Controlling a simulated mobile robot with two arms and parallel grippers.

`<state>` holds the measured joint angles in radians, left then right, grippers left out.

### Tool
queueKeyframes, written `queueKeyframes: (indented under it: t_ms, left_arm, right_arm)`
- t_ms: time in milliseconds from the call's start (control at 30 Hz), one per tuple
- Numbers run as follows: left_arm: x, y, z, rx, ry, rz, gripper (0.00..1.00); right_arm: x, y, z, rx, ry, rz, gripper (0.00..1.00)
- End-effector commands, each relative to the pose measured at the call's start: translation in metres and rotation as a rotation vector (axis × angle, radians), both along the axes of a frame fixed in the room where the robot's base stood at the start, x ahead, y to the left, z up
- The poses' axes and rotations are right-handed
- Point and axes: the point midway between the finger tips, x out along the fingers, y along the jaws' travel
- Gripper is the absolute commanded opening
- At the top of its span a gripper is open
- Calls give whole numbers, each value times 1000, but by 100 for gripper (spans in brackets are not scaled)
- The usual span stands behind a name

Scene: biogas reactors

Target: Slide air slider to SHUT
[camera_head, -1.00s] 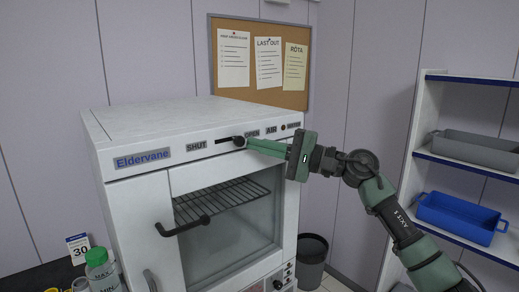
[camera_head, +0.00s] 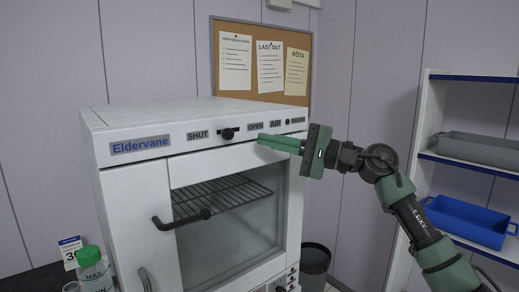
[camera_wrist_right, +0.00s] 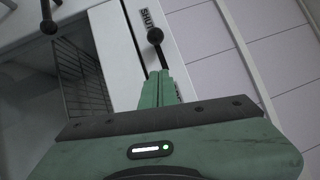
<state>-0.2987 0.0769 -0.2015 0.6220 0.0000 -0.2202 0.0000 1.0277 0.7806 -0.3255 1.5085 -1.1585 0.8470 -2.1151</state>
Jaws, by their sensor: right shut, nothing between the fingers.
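The air slider's black knob (camera_head: 227,133) sits in a slot on the white oven's top front strip, between the SHUT label (camera_head: 197,135) and the OPEN label (camera_head: 255,126). It is about midway between them, short of SHUT. My right gripper (camera_head: 262,141) is shut and empty, its green fingers pointing left below the OPEN label, right of the knob and apart from it. The right wrist view shows the closed fingertips (camera_wrist_right: 156,74) with the knob (camera_wrist_right: 155,35) beyond them and the SHUT label (camera_wrist_right: 147,12) past it. My left gripper is not in view.
The Eldervane oven (camera_head: 140,112) has a door with a black handle (camera_head: 182,219) sticking out below the slider. A shelf with a blue tray (camera_head: 465,219) stands at right, a bin (camera_head: 314,262) behind the oven, and a green-capped bottle (camera_head: 91,262) at lower left.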

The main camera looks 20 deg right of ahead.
Motion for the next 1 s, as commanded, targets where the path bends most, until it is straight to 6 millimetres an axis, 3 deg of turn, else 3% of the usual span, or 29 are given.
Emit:
queueKeyframes:
  t_ms: [33, 233, 433, 1000]
  left_arm:
    - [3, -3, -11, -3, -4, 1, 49]
    - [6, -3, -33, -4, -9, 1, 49]
    - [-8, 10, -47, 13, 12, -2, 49]
    - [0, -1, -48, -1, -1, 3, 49]
  right_arm:
    - [-5, -10, -8, -2, 1, -5, 0]
    - [-29, -41, -12, -2, 1, -5, 0]
    - [-46, -64, -15, -1, 3, -3, 0]
    - [-53, -72, -12, 0, 2, -2, 0]
